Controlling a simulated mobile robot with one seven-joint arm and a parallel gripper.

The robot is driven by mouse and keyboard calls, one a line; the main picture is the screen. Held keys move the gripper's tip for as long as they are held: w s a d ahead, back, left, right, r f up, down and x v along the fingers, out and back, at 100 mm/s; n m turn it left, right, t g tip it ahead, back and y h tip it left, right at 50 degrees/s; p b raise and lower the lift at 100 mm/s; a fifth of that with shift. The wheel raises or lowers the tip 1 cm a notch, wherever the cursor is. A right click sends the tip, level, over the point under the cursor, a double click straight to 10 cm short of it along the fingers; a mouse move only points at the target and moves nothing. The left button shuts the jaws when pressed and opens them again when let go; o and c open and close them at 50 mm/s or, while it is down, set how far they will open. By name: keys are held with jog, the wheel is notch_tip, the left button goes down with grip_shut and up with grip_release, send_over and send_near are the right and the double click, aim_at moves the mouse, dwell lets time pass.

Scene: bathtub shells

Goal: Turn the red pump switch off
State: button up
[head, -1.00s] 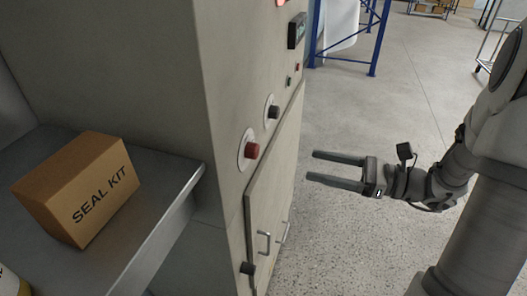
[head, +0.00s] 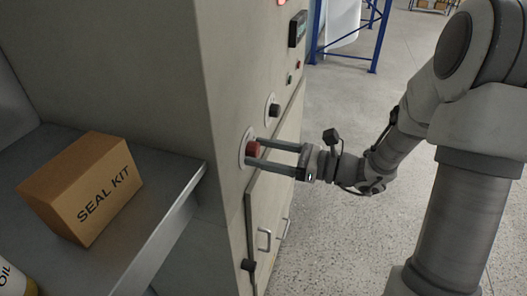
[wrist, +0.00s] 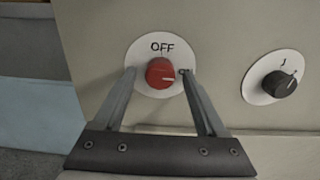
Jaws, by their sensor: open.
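The red pump switch (head: 253,149) is a round red knob on a white disc on the grey cabinet's panel. In the wrist view the red knob (wrist: 160,73) has a pale pointer line aimed right, towards a small mark at the disc's right edge. "OFF" is printed at the top of the disc. My gripper (head: 258,153) is open, its two fingers reaching towards the panel. In the wrist view the fingertips (wrist: 158,72) lie on either side of the knob, with a gap showing at each side. I cannot tell how deep they reach around it.
A black knob (wrist: 279,84) on its own white disc sits to the right in the wrist view. Below the red switch is a cabinet door with handles (head: 264,240). A SEAL KIT box (head: 85,190) stands on the metal shelf (head: 150,235) at left. Open floor lies right.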

grip_shut()
jog(key=shift+f+n+b, duration=0.1)
jog(key=shift+n+b, duration=0.2)
jog(key=shift+b, duration=0.05)
jog(key=n+b, duration=0.3)
jog(key=b, duration=0.1)
jog(key=shift+f, duration=0.15)
jog(key=n+b, duration=1.1)
jog(key=b, duration=0.4)
jog(key=shift+w+n, duration=0.1)
jog(key=shift+n, duration=0.3)
jog(key=n+b, duration=0.2)
jog(key=b, duration=0.1)
jog(key=shift+d+r+b, duration=0.1)
jog(key=shift+r+b, duration=0.15)
jog(key=shift+b, duration=0.05)
jog(key=shift+r+n, duration=0.15)
jog(key=shift+n, duration=0.25)
